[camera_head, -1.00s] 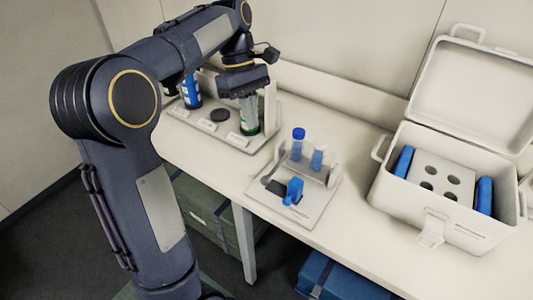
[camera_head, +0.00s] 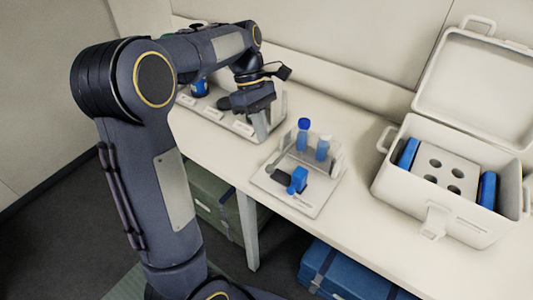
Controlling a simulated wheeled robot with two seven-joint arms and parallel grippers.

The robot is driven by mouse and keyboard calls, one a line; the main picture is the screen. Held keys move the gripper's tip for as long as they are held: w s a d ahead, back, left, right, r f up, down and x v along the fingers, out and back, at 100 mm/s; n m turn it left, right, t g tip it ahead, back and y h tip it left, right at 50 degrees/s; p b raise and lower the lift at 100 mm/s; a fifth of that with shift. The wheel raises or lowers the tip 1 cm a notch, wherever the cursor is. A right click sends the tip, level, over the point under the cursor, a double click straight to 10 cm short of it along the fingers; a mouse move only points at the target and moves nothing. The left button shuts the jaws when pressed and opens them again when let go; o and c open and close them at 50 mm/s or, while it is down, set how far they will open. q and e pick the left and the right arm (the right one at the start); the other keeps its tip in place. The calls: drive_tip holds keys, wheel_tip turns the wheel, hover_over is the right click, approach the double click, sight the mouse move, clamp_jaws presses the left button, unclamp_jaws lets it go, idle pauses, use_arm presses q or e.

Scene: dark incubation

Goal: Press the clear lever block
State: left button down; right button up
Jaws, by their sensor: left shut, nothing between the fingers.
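My left gripper (camera_head: 262,127) is shut with nothing in it, low over the right end of a long white station (camera_head: 228,122) at the back left. Several small white blocks line the station's front edge, one of them (camera_head: 243,127) just left of the fingertips. I cannot tell which of them is the clear lever block, or whether the fingertips touch one. A blue bottle (camera_head: 200,88) stands at the station's left, partly behind my arm. The green bottle is hidden behind my gripper. My right gripper is out of view.
A small white rack (camera_head: 305,200) holds two blue-marked tubes (camera_head: 303,135) and a blue piece (camera_head: 298,180). A white open cooler box (camera_head: 455,225) with blue packs stands at the right. Bins (camera_head: 340,275) lie under the table.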

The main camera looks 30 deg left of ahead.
sight(269, 165)
use_arm(q)
drive_tip(key=x, duration=0.6)
drive_tip(key=shift+s+d+f, duration=0.1)
drive_tip(key=shift+d+f, duration=0.05)
drive_tip(key=shift+f, duration=0.15)
drive_tip(key=f+t+b, duration=0.1)
drive_tip(key=f+b, duration=0.1)
drive_tip(key=b, duration=0.1)
drive_tip(key=s+f+t+b, duration=0.1)
drive_tip(key=f+t+b, duration=0.1)
drive_tip(key=f+b, duration=0.1)
drive_tip(key=shift+s+m+t, duration=0.25)
drive_tip(key=shift+m+t, duration=0.05)
drive_tip(key=shift+m, duration=0.1)
drive_tip(key=shift+s, duration=0.1)
drive_tip(key=shift+f, duration=0.1)
drive_tip(key=w+p+v, duration=0.1)
drive_tip(key=p+v, duration=0.3)
drive_tip(key=v, duration=1)
drive_tip(key=shift+s+a+r, duration=0.2)
drive_tip(key=shift+a+r, duration=0.05)
drive_tip(key=shift+r, duration=0.05)
